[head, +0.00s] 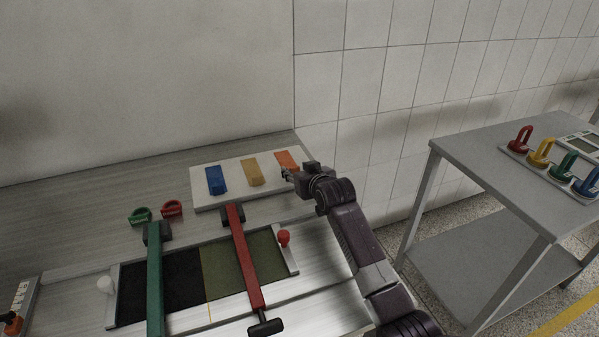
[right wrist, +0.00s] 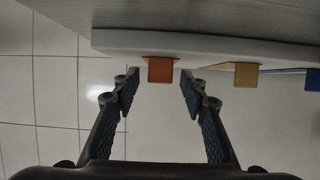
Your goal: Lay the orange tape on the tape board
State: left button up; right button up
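The orange tape (head: 286,158) lies at the right end of a white board (head: 235,197), beside a yellow strip and a blue strip. My right gripper (head: 285,174) is at the board's right front edge, close to the orange tape's near end. In the right wrist view, the end of the orange tape (right wrist: 160,70) hangs over the board's edge, in line with the gap between my open fingers (right wrist: 157,88). The fingers look empty, and contact with the tape is not visible. My left gripper is not in view.
A blue strip (head: 216,180) and a yellow strip (head: 251,172) lie on the white board. In front, a green bar (head: 155,280) and a red bar (head: 244,255) cross a black-and-olive panel (head: 185,280). A grey side table (head: 480,160) with coloured padlock-like pieces stands right.

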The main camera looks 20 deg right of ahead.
jog(key=v, duration=1.2)
jog(key=shift+r, duration=0.15)
